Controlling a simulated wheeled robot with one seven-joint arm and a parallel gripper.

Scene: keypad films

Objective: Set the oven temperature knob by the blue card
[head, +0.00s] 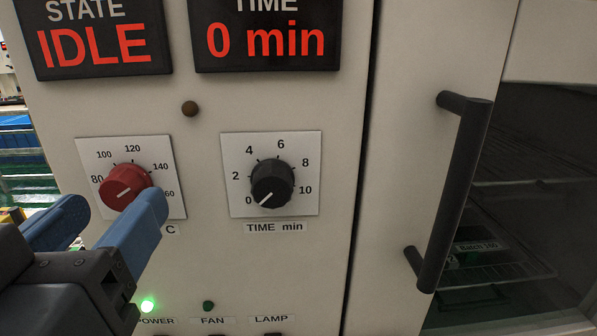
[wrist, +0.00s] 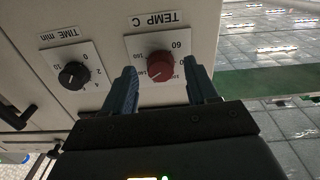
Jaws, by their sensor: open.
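The red temperature knob (head: 126,187) sits on a white dial plate marked 80 to 160 in the head view; its lower part is hidden by my gripper. Its white line slants from lower left to upper right. My open gripper (head: 115,205) has blue fingers, empty, in front of the knob's lower side. In the wrist view the red knob (wrist: 164,68) shows upside down between and beyond the fingers (wrist: 160,76); I cannot tell whether they touch it. No blue card shows in either view.
The black time knob (head: 272,184) is right of the red one, pointing near 0. Displays above read IDLE (head: 92,45) and 0 min (head: 266,40). A green lamp (head: 148,304) is lit below. The black door handle (head: 455,190) sticks out at the right.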

